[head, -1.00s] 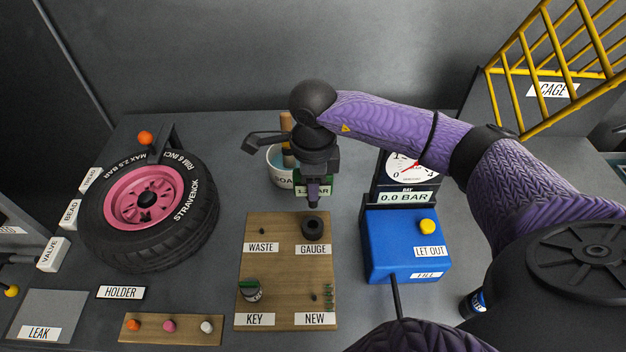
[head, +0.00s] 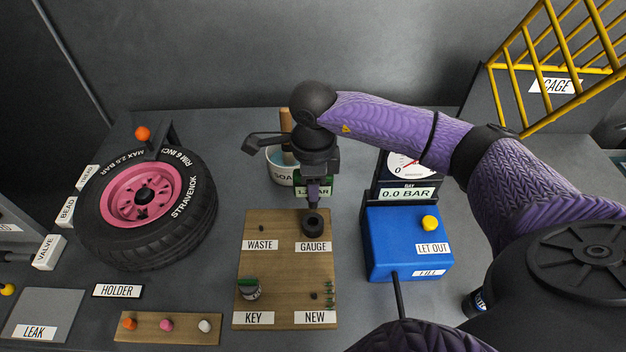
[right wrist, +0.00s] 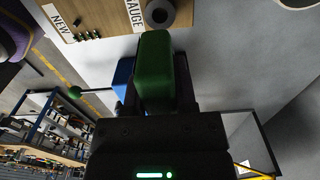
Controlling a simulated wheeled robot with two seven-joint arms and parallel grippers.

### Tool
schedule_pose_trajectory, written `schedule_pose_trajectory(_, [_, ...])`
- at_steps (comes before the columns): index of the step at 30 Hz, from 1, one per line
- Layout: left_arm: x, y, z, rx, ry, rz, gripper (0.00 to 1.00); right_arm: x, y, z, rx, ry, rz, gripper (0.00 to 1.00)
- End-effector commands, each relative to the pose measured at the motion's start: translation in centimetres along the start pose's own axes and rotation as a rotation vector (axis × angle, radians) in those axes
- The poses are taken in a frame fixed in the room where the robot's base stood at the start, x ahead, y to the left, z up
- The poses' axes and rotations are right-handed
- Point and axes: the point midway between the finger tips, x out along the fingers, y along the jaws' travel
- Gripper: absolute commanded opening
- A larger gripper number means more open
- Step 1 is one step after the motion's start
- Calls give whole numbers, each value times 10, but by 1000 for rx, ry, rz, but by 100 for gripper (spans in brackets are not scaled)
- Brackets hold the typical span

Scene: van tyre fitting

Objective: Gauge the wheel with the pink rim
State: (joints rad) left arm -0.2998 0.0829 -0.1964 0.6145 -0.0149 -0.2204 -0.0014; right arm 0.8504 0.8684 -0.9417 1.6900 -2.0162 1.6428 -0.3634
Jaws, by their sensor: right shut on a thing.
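The wheel with the pink rim (head: 128,196) lies at the left in the head view, a black tyre with white lettering around it. My right gripper (head: 314,186) points down behind the wooden board and is shut on the green gauge. The gauge (head: 301,187) shows a small display reading in BAR, partly hidden by the fingers. In the right wrist view the green gauge (right wrist: 156,70) sits between the jaws. The black ring holder (head: 313,223) at the GAUGE label is just in front of it. My left gripper is not in view.
The wooden board (head: 285,275) carries WASTE, GAUGE, KEY and NEW places. A blue inflator box (head: 385,245) reading 0.0 BAR stands to its right. A soap pot (head: 281,173) is behind the board. The yellow cage (head: 556,62) is at the far right. Bare bench lies between wheel and board.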

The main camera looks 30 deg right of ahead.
Motion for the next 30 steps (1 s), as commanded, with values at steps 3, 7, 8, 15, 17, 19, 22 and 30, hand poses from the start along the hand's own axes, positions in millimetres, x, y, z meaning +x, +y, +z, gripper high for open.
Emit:
schedule_pose_trajectory(3, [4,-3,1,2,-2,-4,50,4,0,0,0,0,0,0])
schedule_pose_trajectory(7, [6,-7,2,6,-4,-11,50,7,0,0,0,0,0,0])
schedule_pose_trajectory(8, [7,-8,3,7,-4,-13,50,8,0,0,0,0,0,0])
schedule_pose_trajectory(15, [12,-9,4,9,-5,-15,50,14,0,0,0,0,0,0])
schedule_pose_trajectory(17, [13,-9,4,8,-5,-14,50,16,0,0,0,0,0,0])
schedule_pose_trajectory(19, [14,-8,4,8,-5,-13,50,17,0,0,0,0,0,0])
schedule_pose_trajectory(22, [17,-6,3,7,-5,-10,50,20,0,0,0,0,0,0])
schedule_pose_trajectory(30, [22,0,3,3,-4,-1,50,27,0,0,0,0,0,0])
